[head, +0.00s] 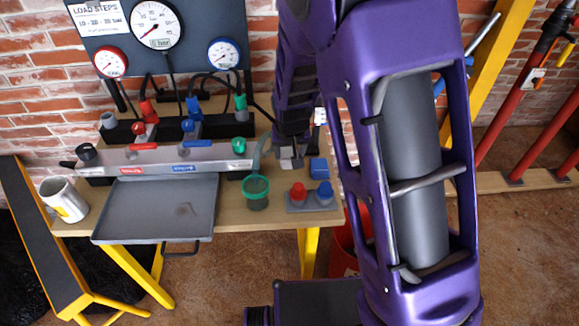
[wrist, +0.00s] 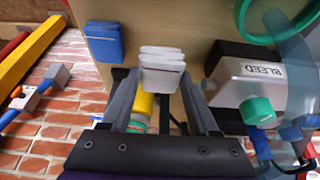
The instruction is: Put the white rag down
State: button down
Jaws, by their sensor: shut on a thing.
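The white rag (wrist: 163,58) is a small folded pad between the fingertips of my gripper (wrist: 160,76) in the wrist view. My gripper is shut on it. In the head view the rag (head: 287,162) shows as a small pale patch below my dark gripper (head: 291,146), over the right part of the wooden table (head: 262,222). My gripper hides part of it there. I cannot tell whether the rag touches the tabletop.
A green-rimmed cup (head: 256,193) and a grey holder with red and blue caps (head: 311,203) stand nearer the front. The grey valve block with its tray (head: 160,210) is left.

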aim_at(290, 164)
jog(key=shift+f+b, duration=0.4)
jog(key=shift+f, duration=2)
jog(key=shift+f, duration=0.15)
jog(key=shift+c, duration=0.7)
grip_release()
jog(key=shift+r, duration=0.25)
jog(key=p+v, duration=0.2)
jog(key=v, duration=1)
jog(key=shift+p, duration=0.4)
